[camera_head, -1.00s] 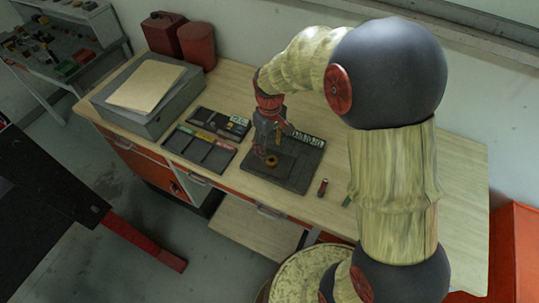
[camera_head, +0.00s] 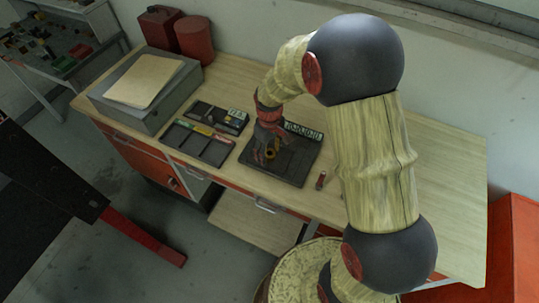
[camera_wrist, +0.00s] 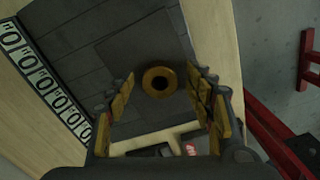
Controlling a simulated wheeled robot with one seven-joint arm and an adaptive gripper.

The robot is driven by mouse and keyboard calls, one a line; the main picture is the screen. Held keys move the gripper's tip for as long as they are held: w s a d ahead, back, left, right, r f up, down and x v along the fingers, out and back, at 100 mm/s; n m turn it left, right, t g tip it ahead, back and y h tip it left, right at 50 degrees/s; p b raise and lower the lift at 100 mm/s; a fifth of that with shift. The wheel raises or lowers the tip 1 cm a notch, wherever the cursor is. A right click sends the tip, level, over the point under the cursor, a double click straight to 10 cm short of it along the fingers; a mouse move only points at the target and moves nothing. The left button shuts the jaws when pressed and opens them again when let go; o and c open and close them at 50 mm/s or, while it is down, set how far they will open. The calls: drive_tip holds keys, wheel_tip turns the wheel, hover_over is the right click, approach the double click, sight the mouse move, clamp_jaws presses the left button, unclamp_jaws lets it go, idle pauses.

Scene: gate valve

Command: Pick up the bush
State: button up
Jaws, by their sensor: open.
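The bush is a small brass-coloured ring with a dark hole. In the wrist view the bush (camera_wrist: 160,81) lies between and just beyond my open fingers (camera_wrist: 160,100), apart from both. In the head view the bush (camera_head: 270,154) shows beside my gripper (camera_head: 265,152), on a dark square tray (camera_head: 290,178) on the workbench. Whether the fingertips touch the tray cannot be told.
A compartmented tray (camera_head: 202,145) lies left of the dark tray. A small red-and-dark cylinder (camera_head: 321,180) stands to its right. A grey box (camera_head: 130,105), a red can (camera_head: 160,32) and a red canister (camera_head: 195,42) stand at the back left. The bench's right side is clear.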

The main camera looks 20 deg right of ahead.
drive_tip(key=shift+c, duration=0.8)
drive_tip(key=c, duration=1.1)
clamp_jaws()
